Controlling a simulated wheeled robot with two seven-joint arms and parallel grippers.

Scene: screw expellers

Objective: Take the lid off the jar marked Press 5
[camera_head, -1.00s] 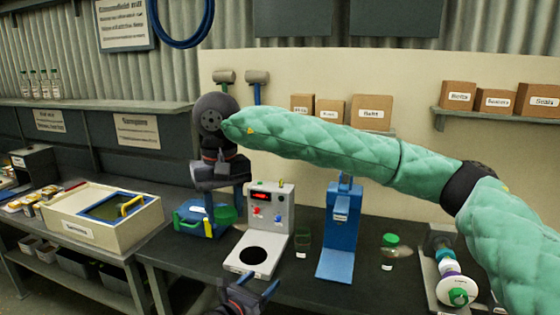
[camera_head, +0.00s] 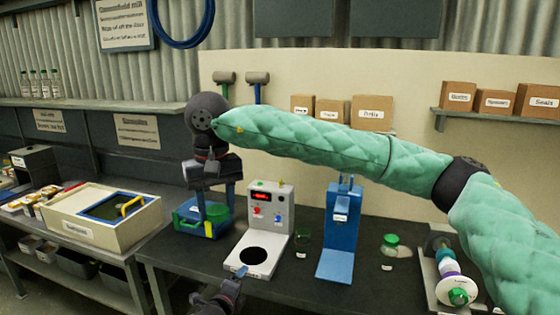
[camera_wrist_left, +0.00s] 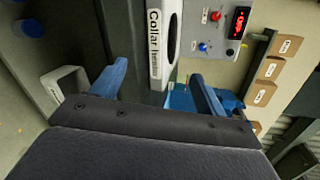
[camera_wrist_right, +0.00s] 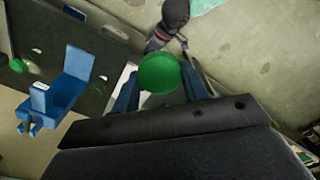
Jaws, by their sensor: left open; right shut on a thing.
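My right gripper (camera_head: 208,200), on the arm in the green sleeve, reaches across to the blue holder on the bench and points down. It is shut on a round green lid (camera_wrist_right: 159,73), which sits between its two blue fingers in the right wrist view. Whether a jar hangs below this lid is hidden. Another jar with a green lid (camera_head: 390,240) stands on the bench right of the blue press; its label is too small to read. My left gripper (camera_head: 232,284) is open and empty at the lower edge, in front of the bench; its fingers show in the left wrist view (camera_wrist_left: 160,88).
A blue holder (camera_head: 186,219) lies under my right gripper. A white device with a red display and round dark opening (camera_head: 240,268) stands beside it. A blue press (camera_head: 338,240), a small dark glass (camera_head: 303,240) and a roller rack (camera_head: 430,283) stand rightward. A cream box (camera_head: 95,232) is left.

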